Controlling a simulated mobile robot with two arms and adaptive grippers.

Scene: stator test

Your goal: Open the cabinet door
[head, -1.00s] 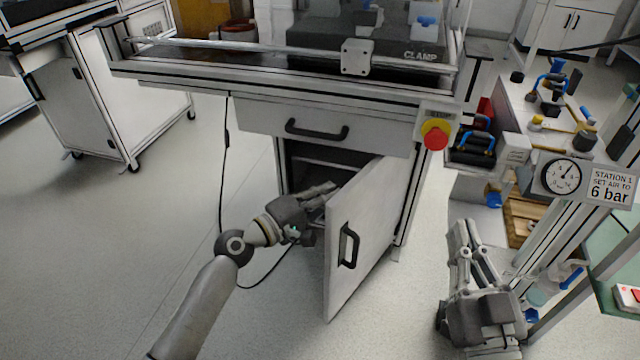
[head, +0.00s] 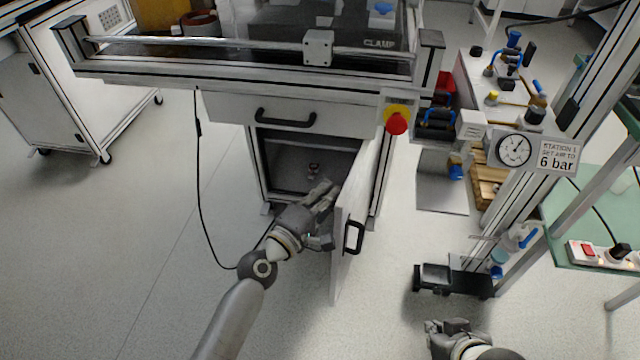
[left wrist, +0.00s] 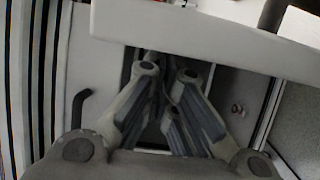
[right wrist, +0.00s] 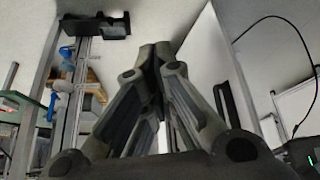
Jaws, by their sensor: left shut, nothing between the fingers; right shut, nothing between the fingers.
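The cabinet door (head: 346,250) is white with a black bar handle (head: 354,237) and stands wide open, hinged at the right of the cabinet under the drawer. The open cabinet inside (head: 300,165) shows a small dark item on its floor. My left gripper (head: 328,192) is shut and empty at the cabinet opening, against or very near the inner face of the door; contact cannot be told. In the left wrist view its fingers (left wrist: 165,75) are together beside white panels. My right gripper (head: 440,325) is shut and empty, low at the right; the right wrist view shows its closed fingers (right wrist: 158,55).
A drawer with a black handle (head: 285,117) sits above the opening. A red emergency button (head: 396,122) is at its right. A pressure gauge (head: 514,150) and bench stand at the right. A black cable (head: 199,190) hangs at the left.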

